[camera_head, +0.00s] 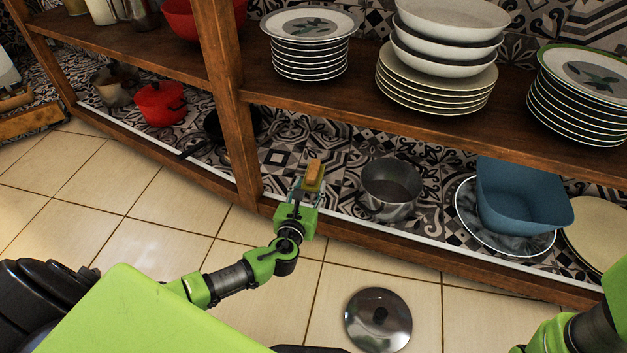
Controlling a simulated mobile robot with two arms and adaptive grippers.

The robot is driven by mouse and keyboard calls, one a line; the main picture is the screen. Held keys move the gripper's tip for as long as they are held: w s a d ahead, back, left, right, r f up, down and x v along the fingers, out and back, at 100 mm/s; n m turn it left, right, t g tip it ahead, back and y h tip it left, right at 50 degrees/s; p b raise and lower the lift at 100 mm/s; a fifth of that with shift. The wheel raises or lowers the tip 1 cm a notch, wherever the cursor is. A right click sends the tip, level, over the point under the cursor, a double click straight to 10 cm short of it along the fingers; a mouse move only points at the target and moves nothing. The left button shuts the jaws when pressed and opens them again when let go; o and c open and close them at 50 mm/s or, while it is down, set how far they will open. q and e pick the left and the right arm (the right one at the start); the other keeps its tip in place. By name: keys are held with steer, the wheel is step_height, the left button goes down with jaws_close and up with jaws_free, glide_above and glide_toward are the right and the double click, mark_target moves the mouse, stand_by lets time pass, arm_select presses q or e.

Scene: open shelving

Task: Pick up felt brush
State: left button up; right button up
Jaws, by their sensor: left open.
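The felt brush (314,175) appears as a small tan-brown block on the patterned lower shelf, just right of the wooden post. My left gripper (307,188) reaches in over the shelf's front edge and is open. Its fingertips are right at the near end of the brush, and they hide that part. I cannot tell whether they touch it. Part of my right arm shows at the bottom right corner, but its gripper is out of view.
A metal pot (391,187) stands right of the brush, then a blue bowl (522,198) on a plate. The wooden post (233,110) is close on the left. Plate stacks (309,60) fill the shelf above. A round lid (378,320) lies on the tiled floor.

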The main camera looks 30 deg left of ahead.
mark_target(310, 180)
arm_select(q)
steer(key=shift+w+a+f, duration=0.15)
steer(key=shift+w, duration=0.4)
steer(key=b+x, duration=0.3)
steer(key=b, duration=0.1)
steer(key=shift+w+a, duration=0.3)
steer(key=shift+w, duration=0.05)
steer(key=shift+w+a, duration=0.15)
steer(key=shift+w, duration=0.4)
jaws_close()
